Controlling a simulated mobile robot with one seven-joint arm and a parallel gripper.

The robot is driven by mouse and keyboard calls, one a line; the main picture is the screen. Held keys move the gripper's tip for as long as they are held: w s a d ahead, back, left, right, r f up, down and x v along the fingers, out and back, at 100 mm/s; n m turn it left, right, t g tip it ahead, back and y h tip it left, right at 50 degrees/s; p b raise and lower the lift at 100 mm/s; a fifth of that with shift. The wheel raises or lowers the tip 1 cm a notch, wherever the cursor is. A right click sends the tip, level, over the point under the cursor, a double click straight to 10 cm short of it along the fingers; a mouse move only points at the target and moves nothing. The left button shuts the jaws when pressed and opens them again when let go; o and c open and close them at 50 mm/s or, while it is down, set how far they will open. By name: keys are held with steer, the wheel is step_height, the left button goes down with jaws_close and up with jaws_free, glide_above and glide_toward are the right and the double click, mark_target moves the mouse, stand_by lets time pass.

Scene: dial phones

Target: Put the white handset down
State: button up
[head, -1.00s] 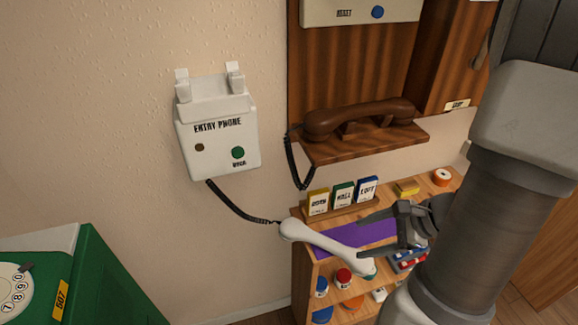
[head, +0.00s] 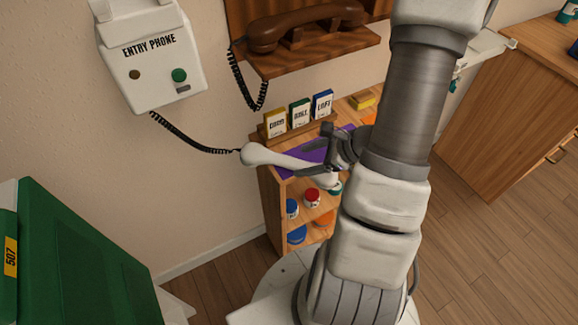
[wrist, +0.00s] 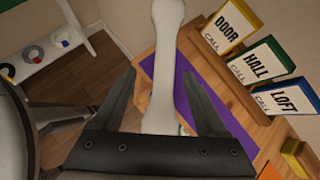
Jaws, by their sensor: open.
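The white handset (head: 285,161) lies at a slant over the front-left part of the purple mat (head: 312,156) on the wooden shelf unit. Its far end pokes out past the shelf's edge, and a black cord runs from it to the white entry phone (head: 165,75). My gripper (head: 328,148) is at the handset's near part. In the wrist view the handset (wrist: 166,50) runs between my two spread fingers (wrist: 160,74), with gaps on both sides. My gripper is open. The handset's near end is partly hidden by my gripper. I cannot tell whether its whole length touches the mat.
Cards marked DOOR (wrist: 228,27), HALL (wrist: 257,62) and LOFT (wrist: 285,100) stand in a wooden holder behind the mat. A brown handset (head: 305,25) rests on a wall shelf above. A green cabinet (head: 75,245) stands at left.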

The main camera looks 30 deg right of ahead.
mark_target(290, 161)
steer(key=shift+w+b+x, duration=0.15)
steer(key=shift+b+x, duration=0.2)
steer(key=shift+x, duration=1)
steer(key=shift+w+b+x, duration=0.15)
steer(key=shift+b+x, duration=0.15)
steer(key=shift+x, duration=1.05)
steer(key=shift+d+r, duration=0.2)
jaws_close()
